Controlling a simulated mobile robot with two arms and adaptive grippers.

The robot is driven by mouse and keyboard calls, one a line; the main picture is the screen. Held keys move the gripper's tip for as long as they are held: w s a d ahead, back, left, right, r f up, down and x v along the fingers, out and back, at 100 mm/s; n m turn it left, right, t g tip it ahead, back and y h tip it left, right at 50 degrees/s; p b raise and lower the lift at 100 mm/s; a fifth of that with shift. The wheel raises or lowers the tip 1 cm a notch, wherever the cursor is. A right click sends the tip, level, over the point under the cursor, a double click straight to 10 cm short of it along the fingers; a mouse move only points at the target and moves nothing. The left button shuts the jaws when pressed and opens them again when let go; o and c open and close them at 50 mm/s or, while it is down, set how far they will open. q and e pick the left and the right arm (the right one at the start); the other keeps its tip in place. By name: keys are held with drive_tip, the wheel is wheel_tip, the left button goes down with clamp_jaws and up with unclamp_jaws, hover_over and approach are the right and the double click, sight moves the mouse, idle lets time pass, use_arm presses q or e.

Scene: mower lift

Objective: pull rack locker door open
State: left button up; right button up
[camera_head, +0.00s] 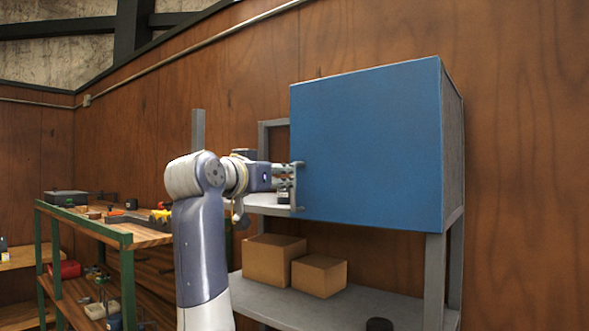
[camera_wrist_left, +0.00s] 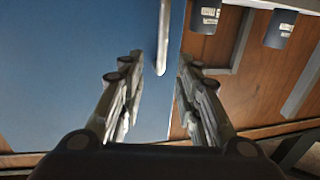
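The rack locker has a large blue door (camera_head: 368,145), which looks shut; it fills the left of the left wrist view (camera_wrist_left: 70,70). A pale, thin bar handle (camera_wrist_left: 163,38) shows near the door's edge in the left wrist view. My left gripper (camera_head: 293,182) is at the door's left edge. In the left wrist view its two fingers (camera_wrist_left: 162,65) are apart, one on each side of the handle's lower end. I cannot tell whether either touches it. My right gripper is not in view.
Two cardboard boxes, one larger (camera_head: 272,260) and one smaller (camera_head: 320,275), sit on the grey shelf (camera_head: 375,303) below the locker. A dark round object (camera_head: 380,324) is at its front. A green-framed workbench (camera_head: 125,238) with tools stands at left. A wooden wall is behind.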

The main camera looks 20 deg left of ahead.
sight(292, 175)
use_arm(q)
drive_tip(key=w+p, duration=0.1)
drive_tip(key=w, duration=0.1)
drive_tip(key=w+p, duration=0.2)
drive_tip(key=w, duration=0.1)
drive_tip(key=w+d+p, duration=0.1)
drive_tip(key=w, duration=0.2)
drive_tip(key=shift+c, duration=0.2)
clamp_jaws()
